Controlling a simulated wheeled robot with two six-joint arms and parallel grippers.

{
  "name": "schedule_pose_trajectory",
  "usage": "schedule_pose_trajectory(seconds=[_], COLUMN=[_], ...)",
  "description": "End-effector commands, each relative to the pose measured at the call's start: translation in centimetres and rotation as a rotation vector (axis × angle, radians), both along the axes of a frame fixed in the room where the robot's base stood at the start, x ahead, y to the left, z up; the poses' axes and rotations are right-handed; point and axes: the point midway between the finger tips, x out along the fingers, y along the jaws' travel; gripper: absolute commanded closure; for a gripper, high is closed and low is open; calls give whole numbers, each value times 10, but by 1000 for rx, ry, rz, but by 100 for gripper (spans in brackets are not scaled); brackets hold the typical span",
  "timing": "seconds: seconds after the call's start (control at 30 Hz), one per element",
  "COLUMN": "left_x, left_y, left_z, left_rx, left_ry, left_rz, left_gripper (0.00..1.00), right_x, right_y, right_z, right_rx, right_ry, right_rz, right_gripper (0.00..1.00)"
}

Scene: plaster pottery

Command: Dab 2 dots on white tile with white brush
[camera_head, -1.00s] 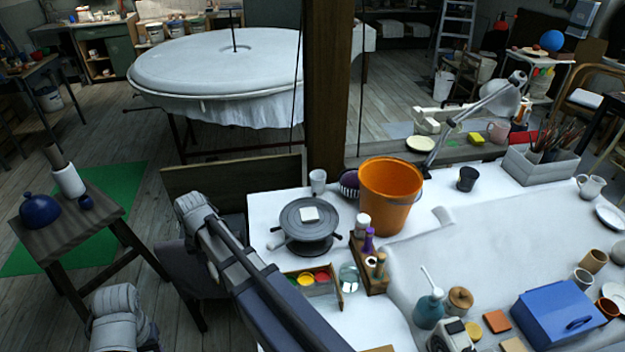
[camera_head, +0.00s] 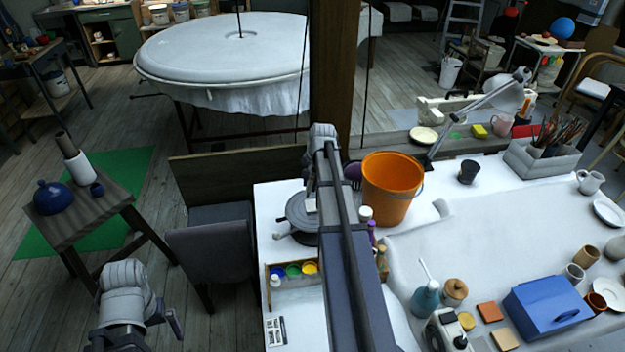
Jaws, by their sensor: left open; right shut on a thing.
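The white tile (camera_head: 311,205) lies on the dark turntable (camera_head: 298,222) at the left of the white table. My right arm covers part of both. My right gripper (camera_head: 309,183) is over the turntable near the tile, mostly hidden by my arm. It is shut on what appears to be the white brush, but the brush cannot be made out. Whether it touches the tile, and any dots on it, cannot be seen. My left gripper (camera_head: 172,323) is open and empty at the lower left, away from the table.
A paint box (camera_head: 266,268) with coloured paints stands in front of the turntable. An orange bucket (camera_head: 390,188) and several bottles stand to the right of my arm. A blue box (camera_head: 548,312) is at the right. A chair (camera_head: 213,252) stands at the table's left side.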

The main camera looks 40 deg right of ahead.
Motion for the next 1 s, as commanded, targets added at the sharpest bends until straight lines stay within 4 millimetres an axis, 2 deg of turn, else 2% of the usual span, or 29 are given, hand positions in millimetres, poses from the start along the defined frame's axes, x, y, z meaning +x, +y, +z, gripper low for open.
schedule_pose_trajectory(seconds=[0.1, 0.37, 1.0], left_x=[0, 0, 0], left_y=[0, 0, 0], left_z=[1, -2, -23], left_rx=[0, 0, 0], left_ry=[0, 0, 0], left_rz=[0, 0, 1], left_gripper=[0, 0, 0], right_x=[-2, -2, -1], right_y=[-6, -6, -6], right_z=[1, -1, -23], right_rx=[1, 0, 0], right_ry=[-4, -4, -4], right_rz=[-13, -12, -11], right_gripper=[100, 100, 100])
